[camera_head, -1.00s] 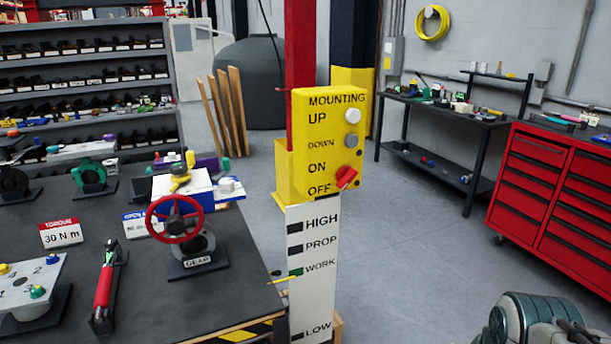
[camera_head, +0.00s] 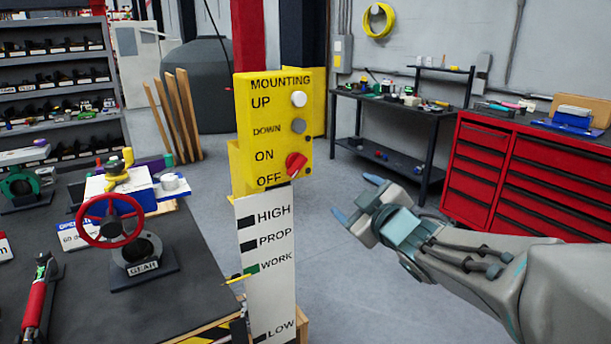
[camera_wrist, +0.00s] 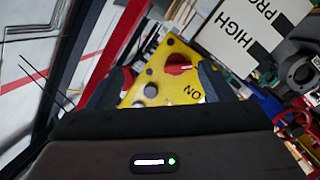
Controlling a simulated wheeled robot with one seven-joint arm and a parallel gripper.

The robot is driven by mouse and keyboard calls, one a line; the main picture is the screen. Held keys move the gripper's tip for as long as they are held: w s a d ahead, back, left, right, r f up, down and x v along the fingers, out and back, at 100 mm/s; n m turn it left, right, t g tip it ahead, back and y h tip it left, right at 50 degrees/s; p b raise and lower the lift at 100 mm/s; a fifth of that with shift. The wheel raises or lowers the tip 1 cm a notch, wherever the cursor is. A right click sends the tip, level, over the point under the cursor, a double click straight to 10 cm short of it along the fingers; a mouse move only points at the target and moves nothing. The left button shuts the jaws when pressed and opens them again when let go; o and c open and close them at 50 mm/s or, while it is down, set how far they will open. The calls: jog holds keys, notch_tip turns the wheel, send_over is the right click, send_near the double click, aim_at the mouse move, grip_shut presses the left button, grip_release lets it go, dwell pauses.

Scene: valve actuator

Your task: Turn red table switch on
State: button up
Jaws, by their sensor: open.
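The red switch (camera_head: 296,165) is a rotary knob low on the right of the yellow control box (camera_head: 248,130), beside the ON and OFF labels. Its pointer slants toward the lower left, near OFF. My gripper (camera_head: 356,199) is open and empty, to the right of the box and a little lower than the knob, apart from it. In the wrist view the red switch (camera_wrist: 178,64) shows between my two fingers, with the yellow box (camera_wrist: 150,90) tilted behind it.
A white level board (camera_head: 266,290) with HIGH, PROP, WORK and LOW stands below the box. The dark table (camera_head: 190,315) with a red handwheel (camera_head: 108,221) is at left. A red tool cabinet (camera_head: 540,180) is at right. Floor behind my gripper is clear.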

aim_at(300, 168)
jog(key=w+a+n+y, duration=0.1)
jog(key=w+a, duration=0.2)
jog(key=w+a+n+y, duration=0.1)
jog(key=w+a, duration=0.3)
jog(key=w+a+r+n+y+p, duration=0.1)
jog(key=w+a, duration=0.3)
jog(key=shift+w+a+r+g+y, duration=0.1)
jog(key=shift+a+g+y, duration=0.2)
jog(key=shift+y, duration=0.1)
jog(key=shift+d, duration=0.1)
jog(key=c, duration=1)
